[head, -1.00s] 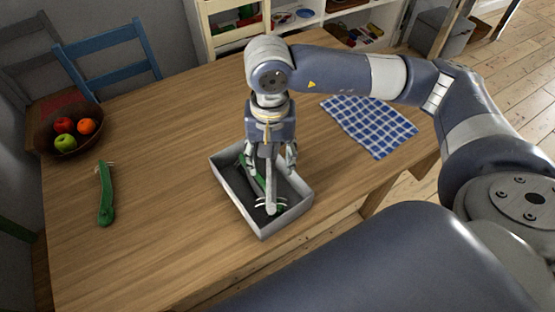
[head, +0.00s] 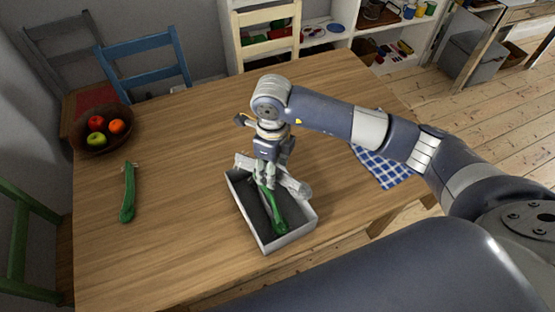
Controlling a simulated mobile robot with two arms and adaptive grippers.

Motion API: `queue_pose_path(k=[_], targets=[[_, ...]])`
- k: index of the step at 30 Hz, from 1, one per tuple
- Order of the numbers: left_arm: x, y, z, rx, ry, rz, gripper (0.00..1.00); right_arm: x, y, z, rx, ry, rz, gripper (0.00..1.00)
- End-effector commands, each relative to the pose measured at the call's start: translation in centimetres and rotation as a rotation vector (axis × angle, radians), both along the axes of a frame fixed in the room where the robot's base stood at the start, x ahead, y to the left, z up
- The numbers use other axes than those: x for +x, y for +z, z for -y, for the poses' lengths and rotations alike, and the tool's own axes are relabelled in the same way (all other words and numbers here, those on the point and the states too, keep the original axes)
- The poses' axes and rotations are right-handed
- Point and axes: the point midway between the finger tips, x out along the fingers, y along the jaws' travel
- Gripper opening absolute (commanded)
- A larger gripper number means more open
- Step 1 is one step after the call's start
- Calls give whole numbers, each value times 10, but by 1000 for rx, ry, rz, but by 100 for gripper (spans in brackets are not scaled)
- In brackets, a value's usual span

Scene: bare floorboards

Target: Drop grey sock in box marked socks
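No grey sock and no marking on a box can be made out. A grey open box (head: 243,211) stands on the wooden table. A green long-handled thing (head: 277,216) lies or leans in it, its upper end hidden by my gripper. A second green thing (head: 128,195), with a thin pale pronged end, lies on the table at the left. My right gripper (head: 264,183) points down over the far part of the box, at the green thing's upper end. Whether its fingers are shut on it is unclear. A pale grey piece (head: 292,184) beside the gripper is unclear. My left gripper is out of view.
A bowl (head: 84,146) of fruit stands at the table's far left corner. A blue checked cloth (head: 376,168) lies right of the box, partly behind my arm. Chairs (head: 150,75) stand around the table, and shelves are behind. The table's middle left is clear.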

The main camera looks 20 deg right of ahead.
Motion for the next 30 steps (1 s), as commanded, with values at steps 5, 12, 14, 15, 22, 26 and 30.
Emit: queue_pose_path(k=[5,12,14,15,22,26,30], targets=[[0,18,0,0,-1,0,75,2,-6,-4,1,-337,-11,36],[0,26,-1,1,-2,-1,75,2,-16,-5,-5,-610,-15,36],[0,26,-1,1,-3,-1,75,2,-18,-5,-6,-639,-16,36],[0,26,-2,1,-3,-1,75,2,-19,-5,-6,-652,-17,36],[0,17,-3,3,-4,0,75,2,-31,-4,-7,-662,-16,36],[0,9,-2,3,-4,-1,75,2,-43,-4,-7,-661,-15,36],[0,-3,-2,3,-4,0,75,2,-59,-4,-7,-661,-16,36]])
